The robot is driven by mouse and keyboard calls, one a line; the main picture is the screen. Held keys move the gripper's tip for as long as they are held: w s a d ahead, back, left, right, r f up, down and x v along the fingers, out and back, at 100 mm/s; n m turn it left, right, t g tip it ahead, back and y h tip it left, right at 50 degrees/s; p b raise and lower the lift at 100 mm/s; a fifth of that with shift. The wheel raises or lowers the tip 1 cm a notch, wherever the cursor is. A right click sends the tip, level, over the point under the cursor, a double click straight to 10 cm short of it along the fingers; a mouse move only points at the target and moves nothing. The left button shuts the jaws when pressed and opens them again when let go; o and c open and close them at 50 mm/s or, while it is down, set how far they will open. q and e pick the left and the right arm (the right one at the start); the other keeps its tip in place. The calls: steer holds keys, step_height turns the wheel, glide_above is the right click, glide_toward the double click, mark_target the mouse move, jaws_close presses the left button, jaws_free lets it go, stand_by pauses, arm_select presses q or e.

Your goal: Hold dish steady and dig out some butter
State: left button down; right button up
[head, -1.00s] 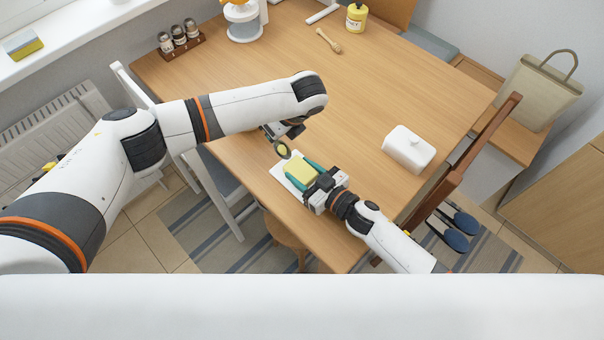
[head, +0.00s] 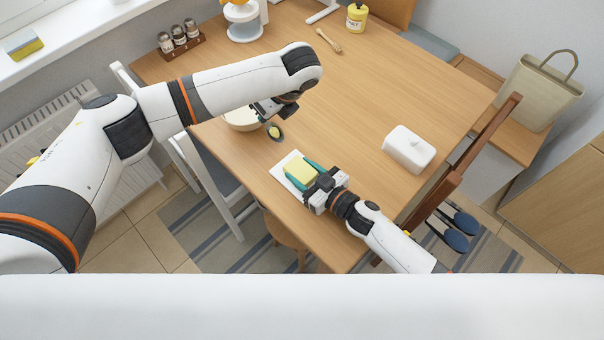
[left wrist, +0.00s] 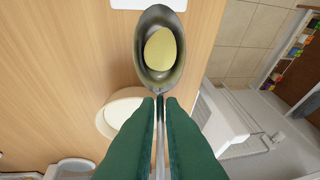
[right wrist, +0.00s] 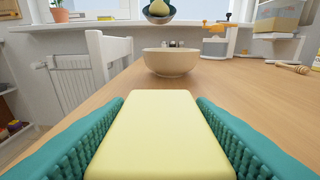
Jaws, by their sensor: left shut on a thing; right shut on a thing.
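A pale yellow butter block (head: 299,170) sits on a white dish (head: 278,171) at the table's near edge. My right gripper (head: 303,173) is shut with its teal fingers along both sides of the block, which fills the right wrist view (right wrist: 160,130). My left gripper (head: 268,115) is shut on a spoon's handle. The spoon (left wrist: 147,75) carries a rounded lump of butter (left wrist: 161,50) in its bowl. In the head view the spoon (head: 275,138) hangs above the table, beyond the dish and near a cream bowl (head: 240,122). My left arm partly hides the bowl.
A white lid with a knob (head: 408,150) stands right of the dish. A honey dipper (head: 328,41), a yellow jar (head: 356,18) and a shaker rack (head: 181,42) are at the back. A brown chair (head: 470,150) borders the right edge. The table's middle is clear.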

stand_by(0.4)
steer(key=o, duration=1.3)
steer(key=shift+o, duration=0.2)
